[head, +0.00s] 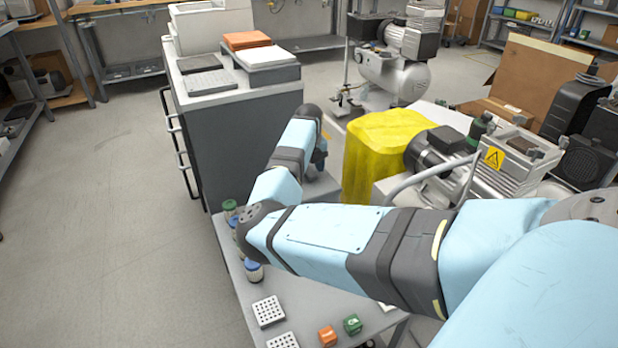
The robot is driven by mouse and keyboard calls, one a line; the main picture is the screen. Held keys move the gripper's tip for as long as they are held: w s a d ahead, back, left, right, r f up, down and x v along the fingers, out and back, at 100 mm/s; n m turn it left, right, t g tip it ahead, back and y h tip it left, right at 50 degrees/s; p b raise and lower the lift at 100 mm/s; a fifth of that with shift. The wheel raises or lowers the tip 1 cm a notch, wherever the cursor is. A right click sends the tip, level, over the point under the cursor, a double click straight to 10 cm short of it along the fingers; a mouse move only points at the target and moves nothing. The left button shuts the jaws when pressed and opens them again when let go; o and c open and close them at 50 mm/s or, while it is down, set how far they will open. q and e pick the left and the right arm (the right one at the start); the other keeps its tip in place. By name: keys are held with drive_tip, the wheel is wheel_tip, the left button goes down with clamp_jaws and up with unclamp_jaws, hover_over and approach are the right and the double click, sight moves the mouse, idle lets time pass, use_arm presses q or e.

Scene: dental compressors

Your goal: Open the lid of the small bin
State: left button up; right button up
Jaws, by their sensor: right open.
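A yellow, box-like thing with a creased, bag-like surface (385,140) stands on the floor right of the centre. It may be the small bin, but I cannot make out a separate lid on it. My right arm comes in from the lower right, bends at the left and reaches back up. My right gripper (321,158) is at its far end, just left of the yellow thing. It is small and partly hidden by my arm; it is open, with nothing seen in it. My left gripper is out of view.
A grey cabinet (228,140) with trays on top stands behind my arm. A low table (238,278) with jars, white racks and small blocks lies below it. Compressors (398,72) (515,160) stand behind and right of the yellow thing. The floor (95,220) at left is clear.

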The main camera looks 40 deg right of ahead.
drive_tip(key=shift+f, duration=0.85)
drive_tip(key=shift+c, duration=0.4)
clamp_jaws()
drive_tip(key=shift+r, duration=0.15)
